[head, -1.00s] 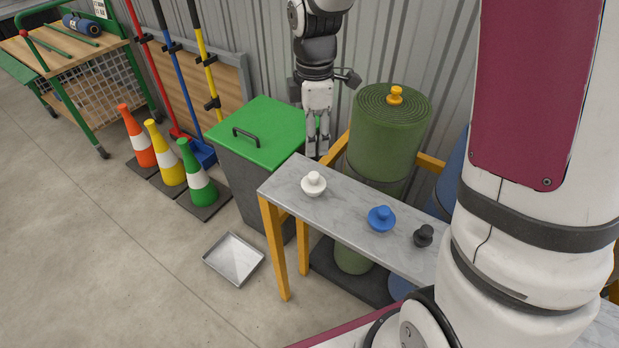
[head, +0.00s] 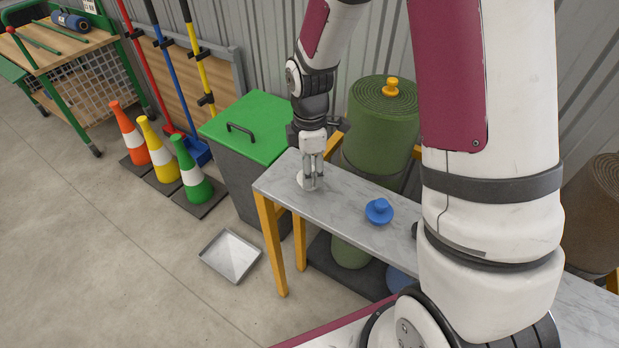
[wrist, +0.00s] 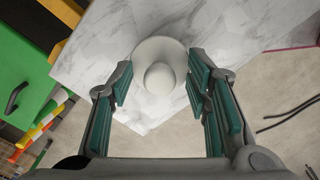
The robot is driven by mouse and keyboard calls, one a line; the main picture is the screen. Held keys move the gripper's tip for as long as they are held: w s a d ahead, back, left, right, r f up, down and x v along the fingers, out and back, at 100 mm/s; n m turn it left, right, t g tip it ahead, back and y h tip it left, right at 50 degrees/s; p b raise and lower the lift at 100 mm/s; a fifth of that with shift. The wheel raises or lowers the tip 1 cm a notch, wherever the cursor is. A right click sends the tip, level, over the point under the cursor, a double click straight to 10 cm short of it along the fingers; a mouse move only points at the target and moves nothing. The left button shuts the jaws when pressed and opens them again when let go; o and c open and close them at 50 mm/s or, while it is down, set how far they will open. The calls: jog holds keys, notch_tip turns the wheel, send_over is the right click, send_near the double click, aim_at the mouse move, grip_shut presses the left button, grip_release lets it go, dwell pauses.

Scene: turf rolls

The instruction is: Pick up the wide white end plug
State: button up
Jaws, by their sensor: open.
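The wide white end plug (wrist: 160,62) stands on the marble-topped bench (head: 345,208), near its left end. In the wrist view it shows from above as a round flange with a knob, lying between my finger pads. My gripper (wrist: 158,90) is open, with one finger on each side of the plug. I cannot tell whether either finger touches it. In the head view my gripper (head: 309,186) points down over the plug and hides most of it; only a white edge (head: 301,181) shows at the left.
A blue plug (head: 379,211) stands farther right on the bench, and a dark plug (head: 414,230) is mostly hidden by my arm. A green-lidded bin (head: 250,130) is left, a metal tray (head: 231,255) on the floor.

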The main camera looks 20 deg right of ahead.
grip_shut()
dwell(0.3)
jog(key=shift+r, duration=0.5)
jog(key=r, duration=0.2)
jog(key=shift+s+r, duration=0.25)
jog(key=shift+r, duration=0.15)
jog(key=s+r+p, duration=0.1)
jog(key=s+p, duration=0.5)
jog(key=s, duration=0.9)
jog(key=shift+s+r, duration=0.15)
jog(key=shift+r, duration=0.05)
